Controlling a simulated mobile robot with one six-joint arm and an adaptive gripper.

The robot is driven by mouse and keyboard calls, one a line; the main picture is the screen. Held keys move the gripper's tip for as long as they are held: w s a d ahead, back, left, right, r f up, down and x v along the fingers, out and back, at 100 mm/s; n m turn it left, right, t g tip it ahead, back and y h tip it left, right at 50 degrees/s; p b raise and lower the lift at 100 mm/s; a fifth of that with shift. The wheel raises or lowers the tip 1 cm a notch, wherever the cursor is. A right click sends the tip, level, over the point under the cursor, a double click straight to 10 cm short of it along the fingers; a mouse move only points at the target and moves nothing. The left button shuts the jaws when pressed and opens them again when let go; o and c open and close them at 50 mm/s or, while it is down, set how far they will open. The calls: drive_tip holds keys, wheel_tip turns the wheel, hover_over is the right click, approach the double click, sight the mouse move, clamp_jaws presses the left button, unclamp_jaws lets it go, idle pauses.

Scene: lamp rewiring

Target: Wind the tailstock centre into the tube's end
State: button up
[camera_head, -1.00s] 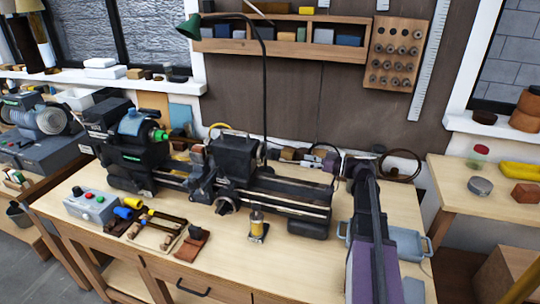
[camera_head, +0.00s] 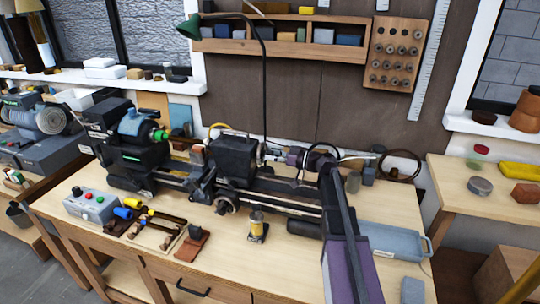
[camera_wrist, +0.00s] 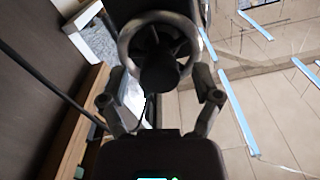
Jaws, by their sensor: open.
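The lathe's tailstock (camera_head: 236,160) is a dark block on the bed, right of the headstock (camera_head: 135,150) with its green-ringed spindle. Its handwheel (camera_head: 262,153) faces right; in the wrist view the round metal handwheel (camera_wrist: 131,42) fills the upper middle, with a dark hub in its centre. My gripper (camera_wrist: 158,88) is open, with a finger on either side of the wheel's lower part; contact cannot be told. In the head view my gripper (camera_head: 274,156) points left at the handwheel. The tube and the centre's tip cannot be made out.
A control box (camera_head: 92,204) and hand tools lie along the bench front. A small yellow-bodied bottle (camera_head: 257,226) stands before the bed. A blue-grey tray (camera_head: 398,240) is right of my arm. A black lamp stem (camera_head: 264,90) rises behind the tailstock.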

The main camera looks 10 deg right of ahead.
drive_tip(key=shift+w+a, duration=0.2)
drive_tip(key=shift+a, duration=0.15)
clamp_jaws()
